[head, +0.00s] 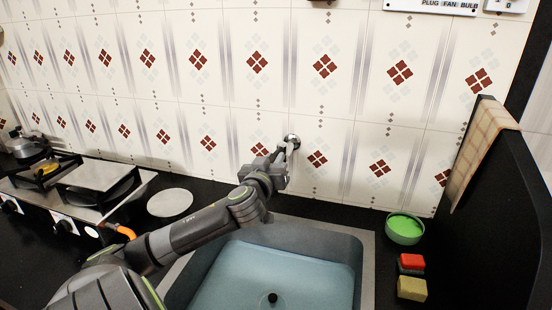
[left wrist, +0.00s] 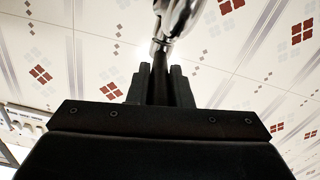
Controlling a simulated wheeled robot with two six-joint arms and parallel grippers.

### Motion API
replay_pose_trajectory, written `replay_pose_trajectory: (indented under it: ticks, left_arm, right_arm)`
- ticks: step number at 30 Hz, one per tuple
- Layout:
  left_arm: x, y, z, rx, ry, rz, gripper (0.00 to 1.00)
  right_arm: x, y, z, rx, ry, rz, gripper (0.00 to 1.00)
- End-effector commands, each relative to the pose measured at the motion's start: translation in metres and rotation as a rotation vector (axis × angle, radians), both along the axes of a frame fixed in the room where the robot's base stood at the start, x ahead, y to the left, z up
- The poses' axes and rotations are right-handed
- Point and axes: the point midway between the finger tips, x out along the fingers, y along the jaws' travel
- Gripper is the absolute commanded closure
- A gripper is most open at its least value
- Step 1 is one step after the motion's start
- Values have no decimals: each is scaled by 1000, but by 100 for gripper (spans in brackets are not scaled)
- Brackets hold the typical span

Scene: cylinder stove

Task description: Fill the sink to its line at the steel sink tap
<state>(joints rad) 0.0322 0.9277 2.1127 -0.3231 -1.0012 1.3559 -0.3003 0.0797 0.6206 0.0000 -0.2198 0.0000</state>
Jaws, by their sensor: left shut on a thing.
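The steel sink tap (head: 291,139) is fixed to the tiled wall behind the sink. My left gripper (head: 277,172) is up at it, shut on a part of the tap. In the left wrist view, the fingers (left wrist: 160,87) close around a dark stem just below the chrome tap (left wrist: 177,22). The sink (head: 348,247) lies below, with grey walls and a bluish, water-like surface (head: 270,268) inside. A dark round knob (head: 271,298) shows near its bottom. I cannot make out the fill line or a running stream. My right gripper is out of view.
A green bowl (head: 404,229), a red block (head: 411,262) and a yellow sponge (head: 411,288) sit right of the sink. A dark panel with a cloth (head: 482,145) stands farther right. A stove (head: 85,190) and a pale disc (head: 170,203) are at left.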

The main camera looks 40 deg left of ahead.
Motion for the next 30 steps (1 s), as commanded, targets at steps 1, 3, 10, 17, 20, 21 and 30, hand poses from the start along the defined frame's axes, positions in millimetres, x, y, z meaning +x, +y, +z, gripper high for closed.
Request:
replay_pose_trajectory:
  ticks: [1,3,10,17,20,21,30]
  left_arm:
    - [0,0,1,1,0,-5,100]
    - [0,0,1,1,-2,-9,100]
    - [0,0,1,2,-2,-10,100]
    - [0,0,1,2,-2,-9,61]
    - [0,0,1,2,-2,-8,59]
    - [0,0,1,2,-2,-8,59]
    - [-7,-4,0,3,0,-8,59]
  right_arm:
    - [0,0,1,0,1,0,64]
    - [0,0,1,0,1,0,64]
    - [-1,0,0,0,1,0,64]
    - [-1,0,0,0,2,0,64]
    - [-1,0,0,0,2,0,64]
    - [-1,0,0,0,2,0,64]
    - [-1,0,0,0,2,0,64]
